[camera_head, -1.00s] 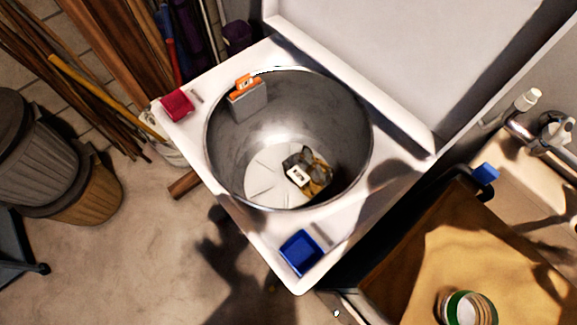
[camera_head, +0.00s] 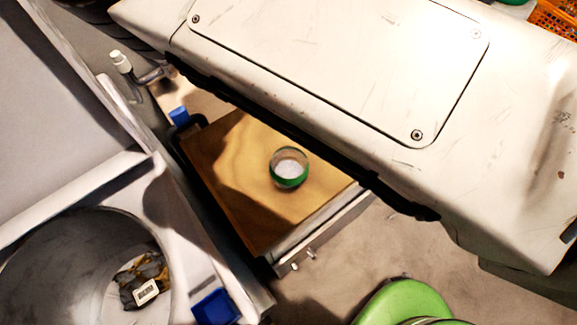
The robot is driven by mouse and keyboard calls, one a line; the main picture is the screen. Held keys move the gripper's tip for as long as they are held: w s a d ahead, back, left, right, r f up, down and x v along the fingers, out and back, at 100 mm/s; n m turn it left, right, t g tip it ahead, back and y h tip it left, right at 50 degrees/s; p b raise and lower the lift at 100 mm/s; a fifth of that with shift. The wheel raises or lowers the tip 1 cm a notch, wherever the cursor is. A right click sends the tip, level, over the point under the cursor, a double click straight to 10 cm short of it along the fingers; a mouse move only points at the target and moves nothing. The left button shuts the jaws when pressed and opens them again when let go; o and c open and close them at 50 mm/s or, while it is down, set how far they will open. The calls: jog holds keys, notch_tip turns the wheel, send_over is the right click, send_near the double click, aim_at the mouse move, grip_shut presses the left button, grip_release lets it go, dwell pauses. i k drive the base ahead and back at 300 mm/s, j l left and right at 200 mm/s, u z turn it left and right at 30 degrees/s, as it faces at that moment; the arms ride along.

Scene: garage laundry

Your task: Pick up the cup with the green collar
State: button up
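The cup with the green collar (camera_head: 289,168) stands upright on a wooden board surface (camera_head: 232,213) near the middle of the head view. It is round, pale inside, with a green band around it. I see no other cup. My gripper is not in this view. A large white scuffed panel with screws crosses the upper right and covers part of the wooden surface behind the cup; I cannot tell whether it is part of my own arm.
At left is a white top-opening machine with a metal drum (camera_head: 60,262) holding a dark and yellow item (camera_head: 143,278). A blue block (camera_head: 215,307) sits on its corner. A green rounded object (camera_head: 408,303) is at the bottom. An orange basket (camera_head: 555,18) is at top right.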

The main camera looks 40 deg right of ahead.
aim_at(288, 168)
jog(key=l+u, duration=1)
jog(key=k+l+u, duration=0.15)
jog(key=l+u, duration=0.35)
